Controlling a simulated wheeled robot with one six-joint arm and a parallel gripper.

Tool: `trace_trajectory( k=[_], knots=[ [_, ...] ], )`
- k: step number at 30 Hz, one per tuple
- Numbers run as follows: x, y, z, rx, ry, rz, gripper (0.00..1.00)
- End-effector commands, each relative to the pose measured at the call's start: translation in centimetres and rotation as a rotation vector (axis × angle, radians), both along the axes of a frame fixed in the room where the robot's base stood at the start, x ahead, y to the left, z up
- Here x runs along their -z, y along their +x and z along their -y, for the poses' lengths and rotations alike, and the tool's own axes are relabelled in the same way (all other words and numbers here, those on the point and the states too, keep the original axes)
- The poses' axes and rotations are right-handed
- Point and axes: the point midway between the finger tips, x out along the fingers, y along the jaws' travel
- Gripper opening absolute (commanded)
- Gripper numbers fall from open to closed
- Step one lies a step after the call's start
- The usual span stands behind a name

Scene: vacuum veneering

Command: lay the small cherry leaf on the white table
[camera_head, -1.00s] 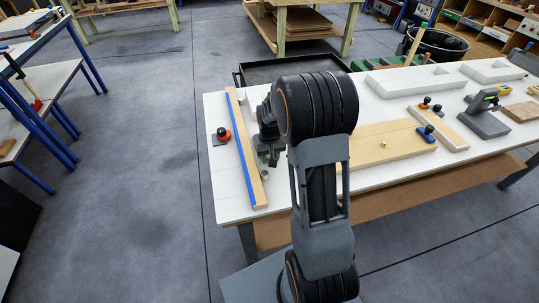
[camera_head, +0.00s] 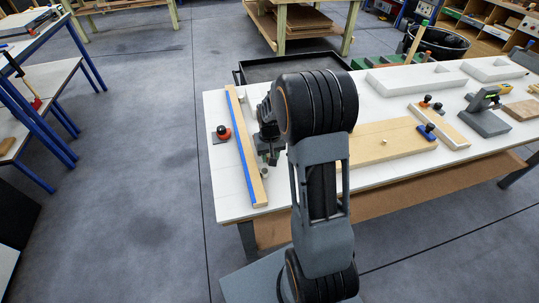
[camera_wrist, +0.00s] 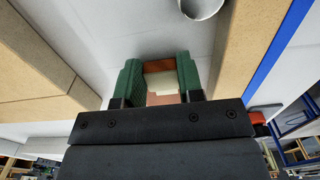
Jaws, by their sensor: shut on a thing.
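My gripper (camera_wrist: 159,78) has green finger pads, shut on a small reddish-brown piece (camera_wrist: 160,66), which looks like the small cherry leaf. A pale cream patch shows just below it between the fingers; I cannot tell whether it is part of the held piece. In the head view my gripper (camera_head: 269,152) is low over the left end of the white table (camera_head: 228,186), and my arm hides much of it. The held piece is not clear there. I cannot tell whether it touches the table.
A blue-edged wooden strip (camera_head: 247,150) lies left of my gripper. A small metal cup (camera_wrist: 201,6) stands close by. A wide wooden board (camera_head: 378,143) lies to the right. A red-knobbed tool (camera_head: 222,133) is beyond the strip. White blocks and tools fill the right side.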

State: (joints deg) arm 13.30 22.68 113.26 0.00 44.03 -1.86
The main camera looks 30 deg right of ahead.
Motion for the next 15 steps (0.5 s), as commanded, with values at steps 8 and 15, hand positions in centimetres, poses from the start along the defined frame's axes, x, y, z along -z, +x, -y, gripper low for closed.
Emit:
trace_trajectory(
  k=[8, 15],
  knots=[
    [0.25, -0.02, 0.02, 0.0, 0.0, 0.0, 0.13],
    [0.22, -0.03, 0.03, 0.0, 0.0, 0.0, 0.45]
  ],
)
